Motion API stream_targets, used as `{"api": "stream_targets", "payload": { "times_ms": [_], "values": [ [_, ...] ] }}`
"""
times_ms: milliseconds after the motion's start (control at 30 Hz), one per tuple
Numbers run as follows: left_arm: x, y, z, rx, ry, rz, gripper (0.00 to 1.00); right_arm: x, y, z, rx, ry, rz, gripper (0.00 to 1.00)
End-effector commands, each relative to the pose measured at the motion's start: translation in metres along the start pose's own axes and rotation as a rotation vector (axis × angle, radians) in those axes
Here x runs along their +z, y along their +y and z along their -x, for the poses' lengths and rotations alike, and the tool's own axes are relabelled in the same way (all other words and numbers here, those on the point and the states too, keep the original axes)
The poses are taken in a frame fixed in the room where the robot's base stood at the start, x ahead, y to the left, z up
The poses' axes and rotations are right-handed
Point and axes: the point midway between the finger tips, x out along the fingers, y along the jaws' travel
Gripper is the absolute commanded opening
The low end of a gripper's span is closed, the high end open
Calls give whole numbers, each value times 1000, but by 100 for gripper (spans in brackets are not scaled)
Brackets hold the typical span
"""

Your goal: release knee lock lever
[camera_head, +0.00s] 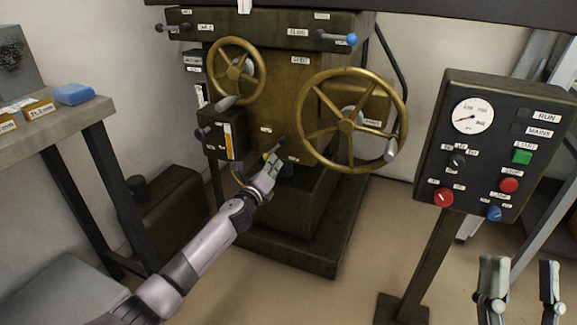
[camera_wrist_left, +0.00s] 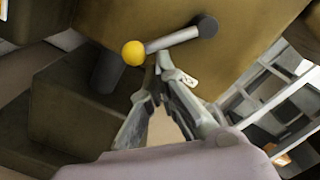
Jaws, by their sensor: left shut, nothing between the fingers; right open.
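The knee lock lever shows in the left wrist view as a silver rod (camera_wrist_left: 172,39) with a yellow ball (camera_wrist_left: 134,53) on one end and a dark hub (camera_wrist_left: 206,27) on the machine body. In the head view its yellow knob (camera_head: 266,156) is small and partly hidden by my left gripper (camera_head: 274,159). My left gripper (camera_wrist_left: 157,82) is shut and empty. One fingertip overlaps the rod beside the ball; I cannot tell whether it touches. My right gripper (camera_head: 521,275) is open and empty at the lower right, away from the machine.
Two brass handwheels (camera_head: 237,70) and (camera_head: 352,118) are above the lever. A control panel (camera_head: 497,145) stands on a post at right. Open floor lies in front.

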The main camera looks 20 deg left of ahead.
Motion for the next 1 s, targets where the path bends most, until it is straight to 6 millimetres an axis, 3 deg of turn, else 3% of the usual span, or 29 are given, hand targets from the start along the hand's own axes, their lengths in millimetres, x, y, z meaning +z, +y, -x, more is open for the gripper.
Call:
{"api": "stream_targets", "payload": {
  "times_ms": [500,1000],
  "values": [
    [29,8,-2,-20,-4,-429,0,15,1,0,2,-85,2,45],
    [37,8,-2,-28,-4,-578,0,28,2,3,6,-155,4,45]
  ]
}}
